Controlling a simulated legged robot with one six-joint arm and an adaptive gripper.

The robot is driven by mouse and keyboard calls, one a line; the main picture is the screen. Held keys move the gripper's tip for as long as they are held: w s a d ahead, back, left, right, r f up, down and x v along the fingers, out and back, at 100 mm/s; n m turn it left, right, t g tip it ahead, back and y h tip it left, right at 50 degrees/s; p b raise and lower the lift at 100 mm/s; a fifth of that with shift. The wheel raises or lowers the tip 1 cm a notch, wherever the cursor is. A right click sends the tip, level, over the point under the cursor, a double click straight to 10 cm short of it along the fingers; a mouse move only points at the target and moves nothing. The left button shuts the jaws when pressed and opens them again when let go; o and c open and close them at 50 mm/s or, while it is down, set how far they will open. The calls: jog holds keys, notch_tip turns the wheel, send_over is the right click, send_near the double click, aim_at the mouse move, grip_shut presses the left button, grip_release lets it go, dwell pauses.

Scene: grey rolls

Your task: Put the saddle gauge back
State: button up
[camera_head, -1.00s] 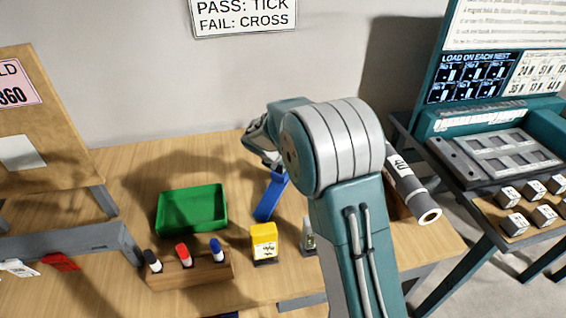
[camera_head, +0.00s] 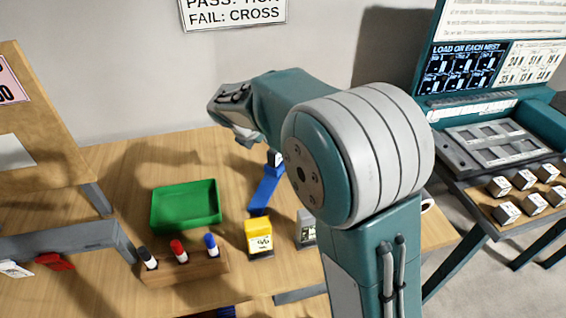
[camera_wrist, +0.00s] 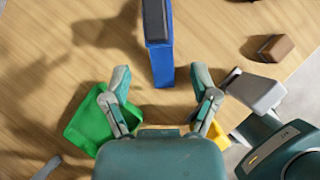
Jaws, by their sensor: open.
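I cannot tell for sure which thing is the saddle gauge. A long blue piece with a dark top (camera_head: 265,192) stands on the wooden bench near its middle; it also shows in the wrist view (camera_wrist: 162,62), straight ahead of my fingers. A yellow block with a label (camera_head: 259,238) and a grey block (camera_head: 306,228) stand nearer, partly behind my arm in the head view. My gripper (camera_wrist: 162,80) is open, its two fingers spread to either side of the blue piece's lower end, with nothing clearly held. Contact cannot be judged.
A green tray (camera_head: 187,226) lies left of the blue piece. A wooden holder with several markers (camera_head: 190,270) is in front of it. A brown block (camera_wrist: 273,47) sits near the bench edge. At right stands a teal station with several small blocks (camera_head: 525,180).

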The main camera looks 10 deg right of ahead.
jog(key=s+d+r+m+y, duration=0.1)
jog(key=s+d+r+m, duration=0.2)
jog(key=s+r+m, duration=0.35)
jog(key=s+d+m+t+y, duration=0.1)
jog(key=s+m+y, duration=0.2)
jog(key=s+m, duration=1.7)
jog(key=s, duration=0.5)
jog(key=shift+d+y, duration=0.3)
jog(key=shift+d, duration=0.05)
jog(key=shift+r, duration=0.1)
